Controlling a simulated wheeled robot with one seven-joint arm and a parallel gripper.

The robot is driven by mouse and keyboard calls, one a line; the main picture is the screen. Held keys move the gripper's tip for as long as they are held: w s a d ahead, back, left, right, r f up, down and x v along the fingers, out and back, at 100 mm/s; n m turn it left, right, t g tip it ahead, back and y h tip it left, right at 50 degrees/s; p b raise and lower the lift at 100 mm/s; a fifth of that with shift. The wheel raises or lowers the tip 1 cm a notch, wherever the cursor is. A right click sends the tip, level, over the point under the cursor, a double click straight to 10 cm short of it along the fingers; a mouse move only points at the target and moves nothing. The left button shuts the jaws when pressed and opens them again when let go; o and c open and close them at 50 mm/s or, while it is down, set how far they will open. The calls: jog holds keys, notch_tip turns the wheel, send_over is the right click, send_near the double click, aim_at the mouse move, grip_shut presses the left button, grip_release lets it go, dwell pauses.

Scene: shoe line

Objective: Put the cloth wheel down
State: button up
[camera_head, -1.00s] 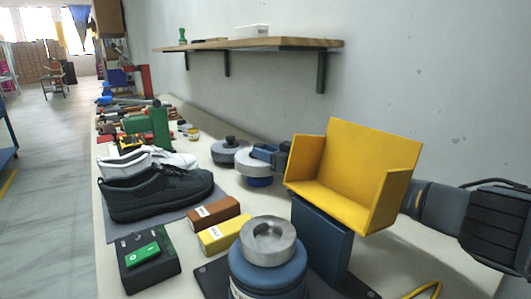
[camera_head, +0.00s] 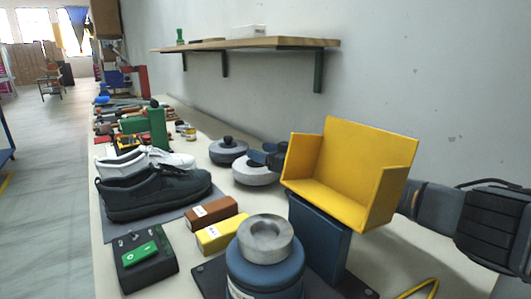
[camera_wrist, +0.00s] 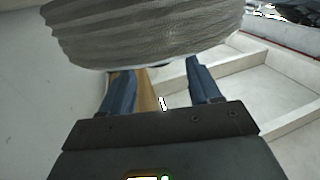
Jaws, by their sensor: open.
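The cloth wheel (camera_head: 257,174) is a grey round disc. In the head view it rests on the bench, behind the yellow holder and partly hidden by my gripper. In the wrist view its ribbed pale side (camera_wrist: 145,35) fills the top, beyond my fingertips. My gripper (camera_head: 266,157) is at the wheel's upper edge in the head view. In the wrist view its two blue fingers (camera_wrist: 160,72) are spread apart, with no wheel between them. I cannot tell whether a fingertip touches the wheel.
A second grey wheel with a dark knob (camera_head: 228,148) stands close to the left. The yellow holder (camera_head: 340,180) on a blue post hides part of my arm. Brown (camera_head: 212,212) and yellow (camera_head: 222,233) boxes and a dark shoe (camera_head: 155,190) lie nearer. A wall shelf (camera_head: 250,43) hangs above.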

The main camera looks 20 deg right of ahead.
jog(key=shift+s+f, duration=0.1)
jog(key=shift+f, duration=0.5)
jog(key=r+p+v, duration=0.1)
jog(key=p+v, duration=0.1)
jog(key=v, duration=0.9)
jog(key=shift+s+d+r, duration=0.25)
jog(key=shift+s+r, duration=0.05)
